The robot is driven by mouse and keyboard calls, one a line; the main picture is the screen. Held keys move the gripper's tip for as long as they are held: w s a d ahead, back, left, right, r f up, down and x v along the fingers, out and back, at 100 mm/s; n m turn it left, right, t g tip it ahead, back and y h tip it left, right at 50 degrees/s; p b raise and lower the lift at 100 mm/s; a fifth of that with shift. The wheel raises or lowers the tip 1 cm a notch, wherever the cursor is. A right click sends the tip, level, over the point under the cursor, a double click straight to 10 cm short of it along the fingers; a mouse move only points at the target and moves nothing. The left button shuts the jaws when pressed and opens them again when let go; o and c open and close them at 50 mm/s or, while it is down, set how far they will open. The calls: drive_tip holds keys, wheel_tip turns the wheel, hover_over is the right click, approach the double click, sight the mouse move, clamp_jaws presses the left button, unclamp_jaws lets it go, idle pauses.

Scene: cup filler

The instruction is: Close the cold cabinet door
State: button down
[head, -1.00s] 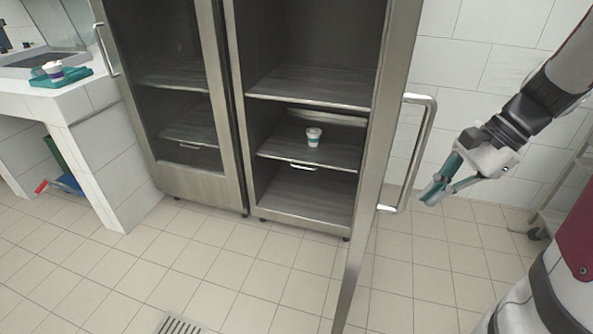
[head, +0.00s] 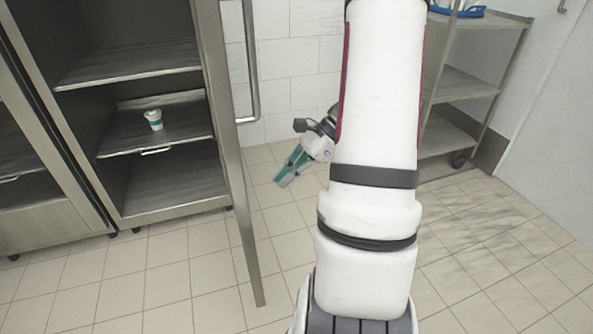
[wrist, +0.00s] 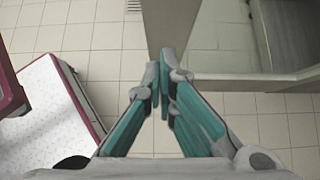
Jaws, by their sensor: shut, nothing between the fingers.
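The cold cabinet door (head: 222,110) stands wide open in the head view, seen nearly edge-on. Its long bar handle (head: 253,70) is on the right, outer side. The open cabinet (head: 170,203) is to the left, with a small white and teal cup (head: 153,119) on a shelf. My gripper (head: 284,183) is to the right of the door, lower than the handle and apart from it in the picture. Its teal fingers (wrist: 160,62) are shut and empty in the wrist view. A metal frame strip (wrist: 168,22) shows just beyond the tips; contact cannot be told.
A second cabinet section (head: 45,215) is at the far left. A wheeled shelf rack (head: 465,85) stands at the back right by the wall. The tiled floor (head: 190,290) is clear around the door's lower end. My own arm covers the middle of the head view.

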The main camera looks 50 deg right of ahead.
drive_tip(key=w+a+f+b, duration=0.2)
drive_tip(key=w+a, duration=0.1)
drive_tip(key=a, duration=0.2)
drive_tip(key=shift+w, duration=0.2)
